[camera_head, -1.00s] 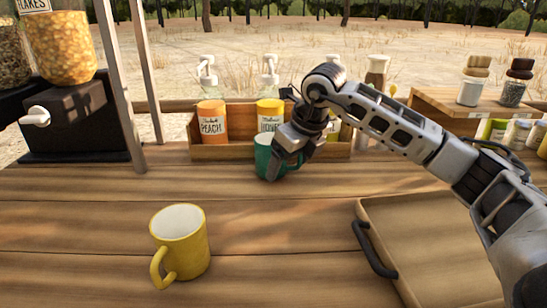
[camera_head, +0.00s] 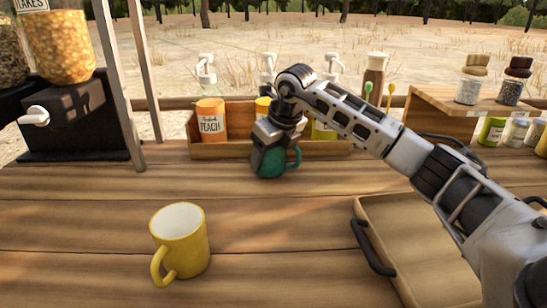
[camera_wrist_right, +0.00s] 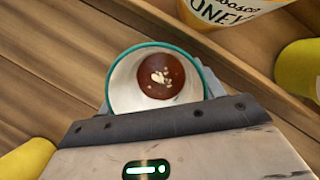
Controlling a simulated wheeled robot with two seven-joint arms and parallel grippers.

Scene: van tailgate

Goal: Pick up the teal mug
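The teal mug (camera_head: 270,166) stands upright on the wooden counter just in front of the bottle crate, its handle to the right in the head view. In the right wrist view its pale inside and teal rim (camera_wrist_right: 112,84) show, with a brown drink and light bits in it. My right gripper (camera_head: 264,150) is down at the mug from above and covers its upper part. A grey finger edge shows close beside the mug's right side in the wrist view. Whether the fingers press on it cannot be told. My left gripper is not in view.
A yellow mug (camera_head: 181,242) stands nearer on the counter. A wooden tray (camera_head: 440,240) with dark handles lies at right. A crate (camera_head: 232,150) with syrup bottles, including a peach one (camera_head: 211,120), stands behind. A dispenser (camera_head: 70,110) is at back left.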

